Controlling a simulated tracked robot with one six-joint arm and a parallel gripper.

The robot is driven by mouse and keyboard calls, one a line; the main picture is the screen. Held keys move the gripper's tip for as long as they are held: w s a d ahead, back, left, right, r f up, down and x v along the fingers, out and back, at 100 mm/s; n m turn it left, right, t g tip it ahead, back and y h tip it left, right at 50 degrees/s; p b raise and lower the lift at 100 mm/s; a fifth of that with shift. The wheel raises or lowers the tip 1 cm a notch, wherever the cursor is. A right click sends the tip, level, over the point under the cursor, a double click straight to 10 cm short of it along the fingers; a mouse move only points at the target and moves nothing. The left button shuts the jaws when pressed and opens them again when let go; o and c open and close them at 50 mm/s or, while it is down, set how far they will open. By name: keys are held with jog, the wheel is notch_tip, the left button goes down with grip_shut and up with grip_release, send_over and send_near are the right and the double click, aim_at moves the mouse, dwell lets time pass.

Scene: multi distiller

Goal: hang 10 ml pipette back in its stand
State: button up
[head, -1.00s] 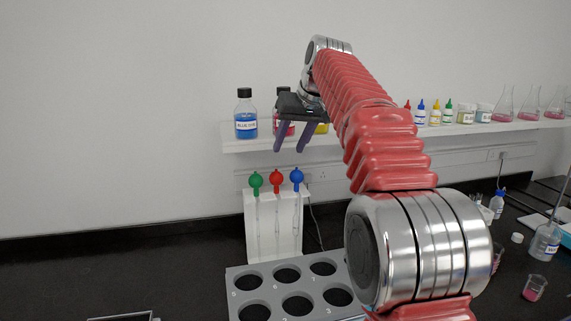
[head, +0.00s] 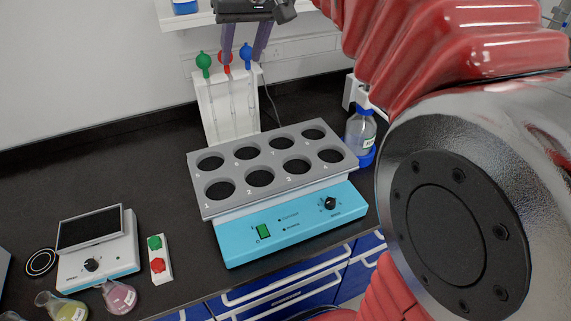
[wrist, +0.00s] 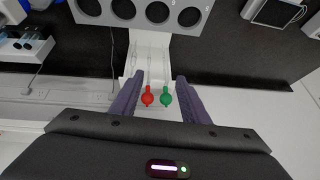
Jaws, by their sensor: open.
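A white pipette stand (head: 217,115) stands against the back wall. Three pipettes hang in it, with a green bulb (head: 203,62), a red bulb (head: 225,60) and a blue bulb (head: 248,55). No volume mark is readable, so I cannot tell which is the 10 ml one. My gripper (head: 243,58) is open and empty, its fingers overlapping the red and blue bulbs in the head view. In the wrist view, the red bulb (wrist: 147,97) and green bulb (wrist: 166,96) show between the spread fingers; the blue bulb is not visible there. I cannot tell whether the fingers touch anything.
A teal heater with a grey block of round wells (head: 272,165) stands in front of the stand. A blue-capped bottle (head: 360,132) is right of it. The back left bench is clear.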

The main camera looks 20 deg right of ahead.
jog(key=s+a+f, duration=0.1)
jog(key=s+f, duration=0.9)
jog(key=s, duration=0.2)
jog(key=s+f+h, duration=0.1)
jog(key=s+f, duration=0.9)
jog(key=s, duration=0.3)
jog(key=shift+s+a, duration=0.2)
jog(key=shift+a, duration=0.15)
